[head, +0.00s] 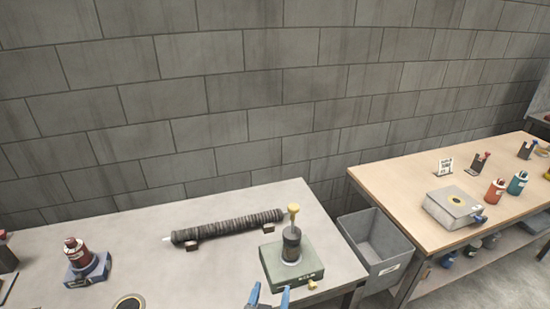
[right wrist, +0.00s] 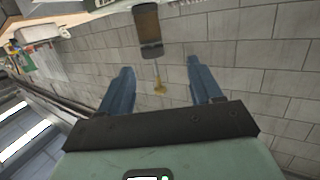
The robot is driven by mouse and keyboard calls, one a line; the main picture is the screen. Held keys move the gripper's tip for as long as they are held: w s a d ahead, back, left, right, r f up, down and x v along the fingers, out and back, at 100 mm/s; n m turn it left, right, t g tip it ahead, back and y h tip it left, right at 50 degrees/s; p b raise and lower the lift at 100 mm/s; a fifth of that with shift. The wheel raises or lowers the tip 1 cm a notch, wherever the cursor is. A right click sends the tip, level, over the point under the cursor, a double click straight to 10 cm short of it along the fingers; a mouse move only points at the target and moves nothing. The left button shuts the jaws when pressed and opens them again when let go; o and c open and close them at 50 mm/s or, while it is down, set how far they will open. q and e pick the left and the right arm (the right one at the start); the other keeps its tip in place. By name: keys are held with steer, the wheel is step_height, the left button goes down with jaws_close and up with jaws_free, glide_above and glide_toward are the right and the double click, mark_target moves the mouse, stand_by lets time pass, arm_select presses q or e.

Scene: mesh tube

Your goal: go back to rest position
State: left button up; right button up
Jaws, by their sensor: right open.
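My right gripper (head: 270,291) shows at the bottom edge of the head view, its blue fingers spread and empty. It is in front of a green-based device (head: 292,262) with a dark cylinder and a yellow knob. In the right wrist view, both fingers of the right gripper (right wrist: 160,68) are apart. A dark ribbed mesh tube (head: 228,226) lies across small supports on the grey table (head: 190,275). My left gripper is not in view.
A red-and-white bottle (head: 75,249) stands on a blue base at the table's left. A grey bin (head: 375,243) stands between the grey table and a wooden bench (head: 405,195). The bench holds a grey box (head: 455,207) and several bottles. A block wall closes the back.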

steer(key=s+d+f+g+y+p, duration=0.1)
steer(key=s+d+f+g, duration=0.15)
steer(key=f, duration=0.65)
steer(key=s+d+f+g+y, duration=0.1)
steer(key=s+d+f+g, duration=0.2)
steer(key=f, duration=0.5)
steer(key=s+d+f+g+y+p, duration=0.1)
steer(key=s+d+f+g+y, duration=0.15)
steer(key=d+f, duration=0.45)
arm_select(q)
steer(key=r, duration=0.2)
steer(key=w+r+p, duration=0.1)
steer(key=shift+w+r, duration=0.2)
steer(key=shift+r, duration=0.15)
arm_select(e)
steer(key=s+f+m+g+y, duration=0.1)
steer(key=s+f+g, duration=0.3)
steer(key=s, duration=0.6)
steer(key=s+f+m+g+y, duration=0.1)
steer(key=s+f+g, duration=0.3)
steer(key=s, duration=0.6)
step_height(320, 180, down, 2)
steer(key=shift+d+f+g, duration=0.1)
steer(key=shift+d+g, duration=0.3)
steer(key=shift+w, duration=0.1)
